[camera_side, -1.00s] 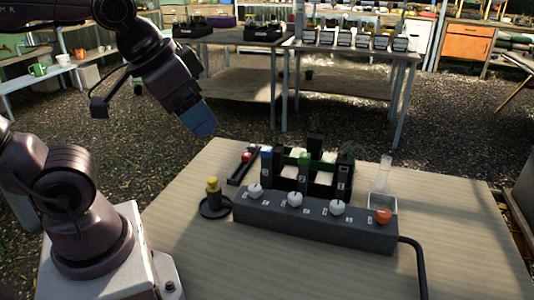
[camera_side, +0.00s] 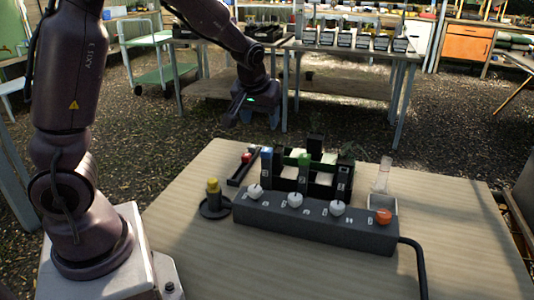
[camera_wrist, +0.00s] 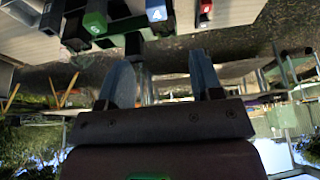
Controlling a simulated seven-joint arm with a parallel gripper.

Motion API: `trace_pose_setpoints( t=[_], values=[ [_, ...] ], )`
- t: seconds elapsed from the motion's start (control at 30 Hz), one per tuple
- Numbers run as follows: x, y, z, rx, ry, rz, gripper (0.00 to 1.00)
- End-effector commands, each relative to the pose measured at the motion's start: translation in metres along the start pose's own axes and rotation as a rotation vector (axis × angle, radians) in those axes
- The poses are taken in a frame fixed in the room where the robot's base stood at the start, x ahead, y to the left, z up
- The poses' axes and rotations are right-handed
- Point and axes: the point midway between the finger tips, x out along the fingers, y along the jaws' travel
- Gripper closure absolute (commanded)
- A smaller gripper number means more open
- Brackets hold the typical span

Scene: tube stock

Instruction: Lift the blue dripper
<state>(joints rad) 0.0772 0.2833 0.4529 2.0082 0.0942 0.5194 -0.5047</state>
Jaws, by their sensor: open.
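The blue dripper (camera_side: 266,155) stands upright at the left end of the black rack (camera_side: 320,189), behind the grey box. In the wrist view the blue dripper (camera_wrist: 156,12) shows at the top edge, partly cut off, with a white 4 on it. My gripper (camera_side: 259,118) is in the air behind the far edge of the table, beyond the dripper and apart from it. In the wrist view my gripper (camera_wrist: 160,76) has its two fingers spread wide with nothing between them.
A green dripper (camera_side: 304,159) is in the rack. A red-topped one (camera_side: 246,157) lies in a narrow dark tray at left. A yellow-topped one (camera_side: 213,186) stands in a round dish. The grey box (camera_side: 310,222) with white knobs and an orange knob (camera_side: 383,216) fills the front.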

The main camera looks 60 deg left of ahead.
Motion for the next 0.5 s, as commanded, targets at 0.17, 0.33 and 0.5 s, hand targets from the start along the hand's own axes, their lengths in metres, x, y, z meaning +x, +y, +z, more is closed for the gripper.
trace_pose_setpoints(
  t=[0.17,0.33,0.5],
  values=[
    [0.025,-0.001,0.002,-0.022,-0.005,-0.004,0.4],
    [0.057,-0.001,0.003,-0.019,-0.007,-0.003,0.4],
    [0.075,0.0,0.003,-0.018,-0.005,0.0,0.4]
  ],
)
